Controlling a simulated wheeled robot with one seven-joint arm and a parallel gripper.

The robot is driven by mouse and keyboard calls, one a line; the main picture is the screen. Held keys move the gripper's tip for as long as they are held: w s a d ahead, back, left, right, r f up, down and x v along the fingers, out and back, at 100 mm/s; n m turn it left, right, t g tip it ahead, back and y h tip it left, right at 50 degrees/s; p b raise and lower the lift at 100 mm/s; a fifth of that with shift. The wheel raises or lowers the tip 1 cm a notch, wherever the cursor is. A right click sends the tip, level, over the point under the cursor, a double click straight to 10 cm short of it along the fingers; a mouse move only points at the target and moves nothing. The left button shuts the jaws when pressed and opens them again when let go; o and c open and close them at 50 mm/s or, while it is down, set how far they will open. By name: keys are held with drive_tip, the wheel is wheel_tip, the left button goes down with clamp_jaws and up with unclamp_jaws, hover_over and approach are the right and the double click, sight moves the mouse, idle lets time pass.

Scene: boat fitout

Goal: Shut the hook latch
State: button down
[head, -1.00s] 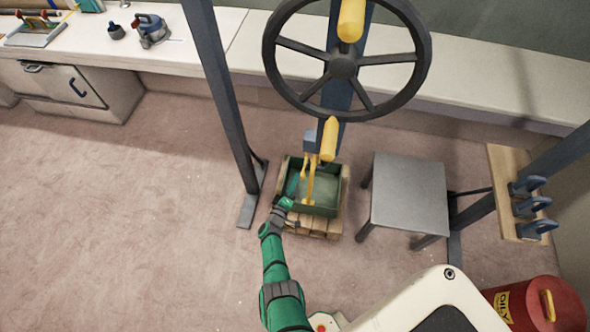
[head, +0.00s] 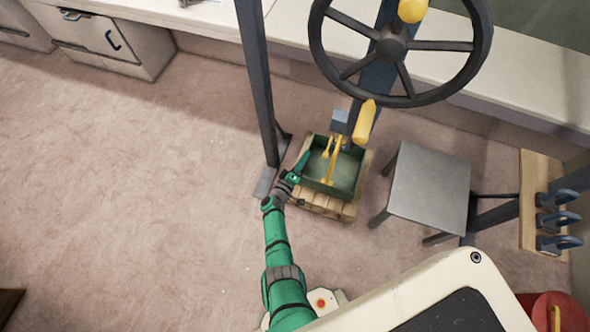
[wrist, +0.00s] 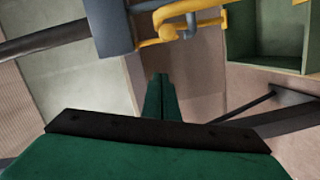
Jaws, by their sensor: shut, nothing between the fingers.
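A yellow hook-shaped fitting (head: 328,150), which looks like the hook latch, hangs by a blue-grey block (head: 340,121) at the foot of the wheel's post. In the wrist view its yellow bars (wrist: 178,20) cross the top beside the blue-grey block (wrist: 108,25). My green gripper (head: 306,157) is shut and empty, just left of the yellow fitting and apart from it in the head picture. In the wrist view its closed fingertips (wrist: 160,78) point up below the yellow bars. I cannot tell whether the hook is seated in anything.
A green bin (head: 345,172) on a wooden pallet (head: 322,205) lies below the latch. A dark upright post (head: 258,80) stands left, a grey stool (head: 428,190) right. A large handwheel (head: 345,72) with yellow handles is above. Floor at the left is clear.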

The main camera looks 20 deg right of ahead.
drive_tip(key=v, duration=0.8)
drive_tip(key=shift+s, duration=0.35)
drive_tip(key=shift+w+d+r, duration=0.1)
drive_tip(key=shift+d+r, duration=0.05)
drive_tip(key=shift+d, duration=0.1)
